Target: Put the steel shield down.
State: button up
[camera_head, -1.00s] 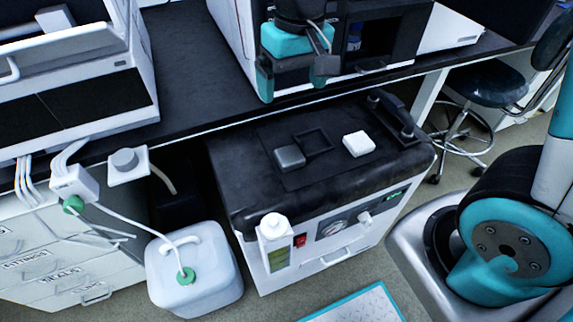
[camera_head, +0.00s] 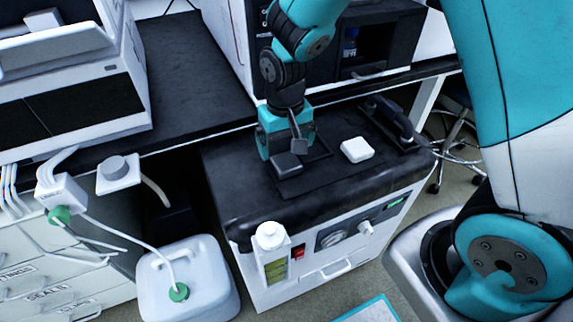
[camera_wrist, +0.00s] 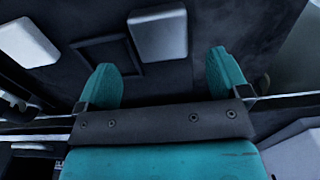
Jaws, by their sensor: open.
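A small steel-grey block, which I take for the steel shield (camera_head: 286,168), lies on the dark mat on top of the black-topped cart. It also shows in the wrist view (camera_wrist: 159,36), top centre. My gripper (camera_head: 281,151) is open just above and behind the block in the head view. In the wrist view my two teal fingers (camera_wrist: 160,58) stand wide apart with nothing between them, and the block lies ahead of the fingertips. Whether a finger touches it, I cannot tell.
A square dark frame (camera_wrist: 106,62) lies beside the block. A white block (camera_head: 357,150) sits to its right, and a black handle (camera_head: 392,122) edges the cart top (camera_head: 235,190). A white bottle (camera_head: 272,250) stands at the cart's front. The bench and instruments rise behind.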

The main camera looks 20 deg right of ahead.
aim_at(285, 159)
notch_tip(285, 159, down, 4)
jog(key=shift+a+f+b, duration=0.1)
jog(key=shift+f+b, duration=0.05)
jog(key=shift+b, duration=0.15)
jog(key=c, duration=1.2)
jog(key=shift+w, duration=0.1)
notch_tip(285, 159, up, 20)
jog(key=p, duration=0.3)
jog(key=shift+s+d+f+p, duration=0.2)
jog(key=shift+d+f+p, duration=1.5)
jog(key=shift+f+p, duration=0.45)
jog(key=shift+s+d+f+p, duration=0.2)
jog(key=shift+d+f+p, duration=1.6)
jog(key=shift+f, duration=0.55)
jog(key=shift+s+d+f+p, duration=0.2)
jog(key=shift+d+f+p, duration=1.4)
jog(key=shift+f+p, duration=0.6)
